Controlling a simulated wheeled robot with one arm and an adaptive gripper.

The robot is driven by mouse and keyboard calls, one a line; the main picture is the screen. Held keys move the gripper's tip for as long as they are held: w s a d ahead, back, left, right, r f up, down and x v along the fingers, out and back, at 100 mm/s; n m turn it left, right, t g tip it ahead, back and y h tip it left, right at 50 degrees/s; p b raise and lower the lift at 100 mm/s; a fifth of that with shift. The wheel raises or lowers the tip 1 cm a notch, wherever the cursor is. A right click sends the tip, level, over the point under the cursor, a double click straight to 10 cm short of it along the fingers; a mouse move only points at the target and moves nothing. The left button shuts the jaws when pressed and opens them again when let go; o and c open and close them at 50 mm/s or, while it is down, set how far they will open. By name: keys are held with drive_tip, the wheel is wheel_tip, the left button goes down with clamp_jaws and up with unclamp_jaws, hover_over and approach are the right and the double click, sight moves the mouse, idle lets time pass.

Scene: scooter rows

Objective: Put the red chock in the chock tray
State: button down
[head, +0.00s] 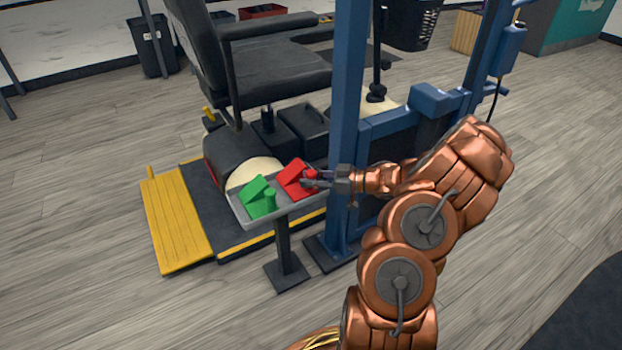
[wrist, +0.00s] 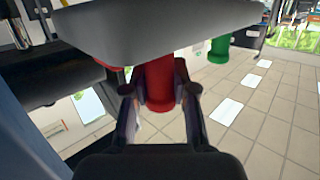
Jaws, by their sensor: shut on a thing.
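The red chock (head: 294,179) is a wedge with a round handle, at the right part of a shallow grey tray (head: 283,212) on a post. My gripper (head: 318,180) comes from the right and is shut on its handle. In the wrist view, the red handle (wrist: 158,85) is between my two fingers (wrist: 160,108); the wedge is mostly hidden there. I cannot tell whether the red chock touches the tray floor. A green chock (head: 257,197) lies in the tray to the left of it; its handle (wrist: 218,49) also shows in the wrist view.
A blue upright frame (head: 346,110) stands close to the right of the tray, beside my gripper. A black mobility scooter seat (head: 275,80) is behind the tray. A yellow ramp plate (head: 175,222) lies at left. Wood-look floor in the foreground is clear.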

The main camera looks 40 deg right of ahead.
drive_tip(key=shift+f, duration=0.55)
idle(0.4)
drive_tip(key=c, duration=0.8)
unclamp_jaws()
drive_tip(key=shift+c, duration=0.2)
drive_tip(key=v, duration=1.2)
